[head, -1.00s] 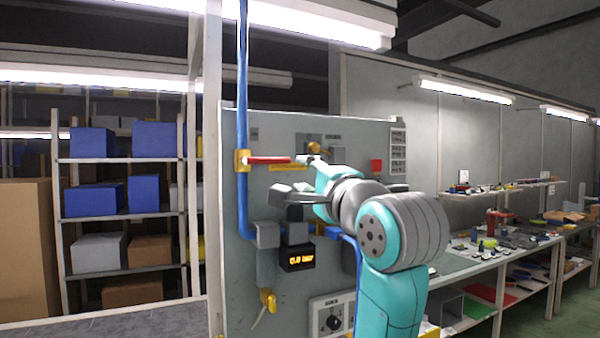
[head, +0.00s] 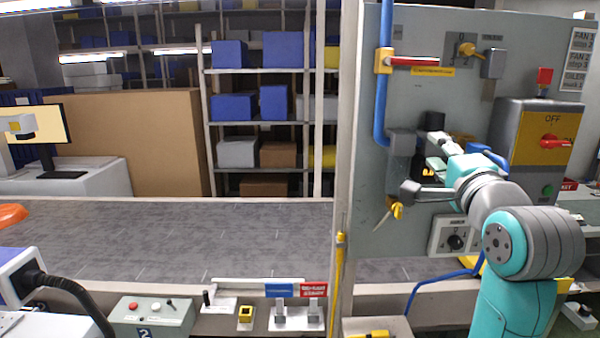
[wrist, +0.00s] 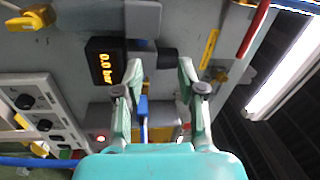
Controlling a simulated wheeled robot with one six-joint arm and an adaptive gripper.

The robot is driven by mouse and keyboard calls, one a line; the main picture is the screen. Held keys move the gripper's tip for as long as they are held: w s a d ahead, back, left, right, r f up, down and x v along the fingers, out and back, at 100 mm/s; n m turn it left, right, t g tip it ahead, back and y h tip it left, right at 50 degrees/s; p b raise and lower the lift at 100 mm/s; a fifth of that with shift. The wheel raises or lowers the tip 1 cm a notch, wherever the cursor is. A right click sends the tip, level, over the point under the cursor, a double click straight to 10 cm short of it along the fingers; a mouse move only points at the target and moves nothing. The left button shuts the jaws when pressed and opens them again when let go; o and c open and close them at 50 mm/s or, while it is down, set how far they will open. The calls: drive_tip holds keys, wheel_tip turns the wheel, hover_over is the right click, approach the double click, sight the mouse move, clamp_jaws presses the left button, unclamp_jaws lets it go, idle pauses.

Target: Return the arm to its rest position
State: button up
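My teal and grey arm (head: 510,240) is raised in front of the grey control panel (head: 425,95) at the right of the head view. My gripper (head: 422,165) faces the panel, with its fingers spread apart. In the wrist view my gripper (wrist: 160,72) shows a clear gap between the two fingertips and holds nothing. Behind the fingers are a small orange-lit display (wrist: 107,66) and a dark fitting (wrist: 167,58) on the panel. Whether a fingertip touches the panel, I cannot tell.
The panel carries a red-handled valve (head: 415,62), a blue pipe (head: 383,110), a yellow switch box (head: 540,140) and a dial plate (head: 452,237). A grey conveyor belt (head: 180,245) runs left. A numbered button box (head: 150,315) stands in front.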

drive_tip(key=s+a+f+n+g, duration=0.15)
drive_tip(key=s+f, duration=0.35)
drive_tip(key=f, duration=0.8)
drive_tip(key=s+a+f+n, duration=0.1)
drive_tip(key=s+f+n, duration=0.25)
drive_tip(key=f, duration=0.95)
drive_tip(key=s+a+f+n+g, duration=0.15)
drive_tip(key=s+f, duration=0.35)
drive_tip(key=f, duration=0.8)
drive_tip(key=s+a+f+n, duration=0.1)
drive_tip(key=s+f+n, duration=0.1)
drive_tip(key=s+f, duration=0.45)
drive_tip(key=s+f+n, duration=0.3)
drive_tip(key=s, duration=0.7)
drive_tip(key=s+a+n+g, duration=0.1)
drive_tip(key=s+n, duration=0.4)
drive_tip(key=s, duration=1.5)
drive_tip(key=shift+g, duration=0.4)
